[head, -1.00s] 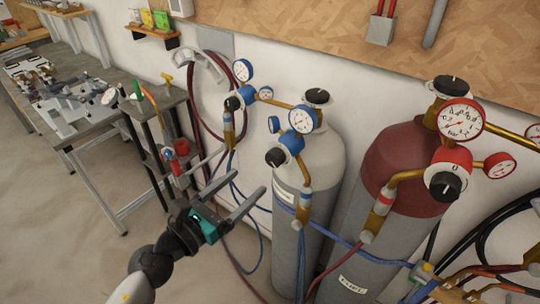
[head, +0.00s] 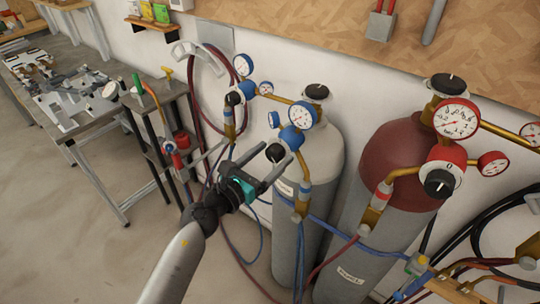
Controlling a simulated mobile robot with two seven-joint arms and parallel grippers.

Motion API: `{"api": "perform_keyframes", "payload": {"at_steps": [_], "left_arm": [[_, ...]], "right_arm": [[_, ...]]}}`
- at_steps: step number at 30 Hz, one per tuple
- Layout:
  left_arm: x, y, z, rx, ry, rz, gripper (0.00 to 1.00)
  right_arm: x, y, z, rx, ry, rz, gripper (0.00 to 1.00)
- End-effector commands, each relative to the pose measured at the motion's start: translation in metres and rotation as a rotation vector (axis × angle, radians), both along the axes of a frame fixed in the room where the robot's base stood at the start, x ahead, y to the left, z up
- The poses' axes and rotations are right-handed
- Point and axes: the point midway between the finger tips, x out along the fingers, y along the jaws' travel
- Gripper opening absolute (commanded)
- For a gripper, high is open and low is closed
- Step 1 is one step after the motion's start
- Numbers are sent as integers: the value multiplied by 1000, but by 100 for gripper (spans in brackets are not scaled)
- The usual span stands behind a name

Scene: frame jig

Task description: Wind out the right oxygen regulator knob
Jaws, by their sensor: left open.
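The right oxygen regulator (head: 291,137) is blue and sits on the grey cylinder (head: 315,150), with a white-faced gauge (head: 302,115) above it. Its black knob (head: 275,152) faces the front left. My left gripper (head: 277,151) is open, its two fingers pointing up and right. In the picture the fingertips lie to either side of the knob. I cannot tell whether they touch it. The gripper holds nothing that I can see. My right gripper is out of view.
Another blue regulator (head: 246,91) stands to the left. A maroon-topped cylinder (head: 398,155) with a red regulator (head: 447,157) stands to the right. Blue and red hoses run below. A workbench (head: 100,104) is at the left, with open floor in front.

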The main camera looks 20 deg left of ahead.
Motion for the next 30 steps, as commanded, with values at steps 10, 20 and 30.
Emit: {"api": "perform_keyframes", "payload": {"at_steps": [10,20,30], "left_arm": [[0,0,0,0,0,0,51],[0,0,0,0,0,0,14],[0,0,0,-8,3,0,0]], "right_arm": [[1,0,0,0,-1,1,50],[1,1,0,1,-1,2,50],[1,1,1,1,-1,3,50]]}}
